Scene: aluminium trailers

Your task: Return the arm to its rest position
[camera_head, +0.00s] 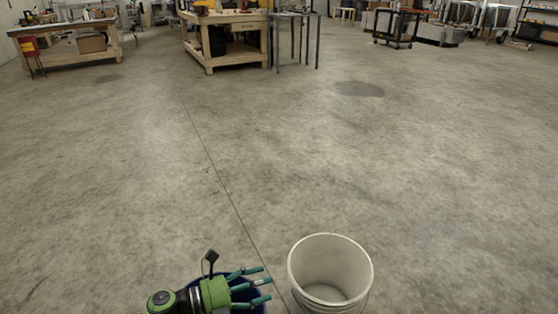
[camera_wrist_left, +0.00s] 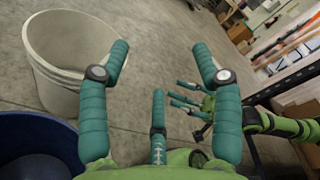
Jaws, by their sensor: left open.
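My left gripper (camera_head: 256,284) is at the bottom of the head view, with its teal fingers spread and nothing between them. It is above a dark blue bucket (camera_head: 262,308), which it partly hides, and to the left of a white bucket. In the left wrist view the open fingers of the left gripper (camera_wrist_left: 160,60) frame bare floor. My right gripper (camera_wrist_left: 187,98) shows small beyond them, with its green forearm at the right; its finger opening is hard to judge.
The empty white bucket (camera_head: 330,240) stands on the concrete floor, and the blue bucket also shows in the left wrist view (camera_wrist_left: 35,125). Workbenches (camera_head: 228,55) and carts (camera_head: 400,25) stand far back. The floor between is clear.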

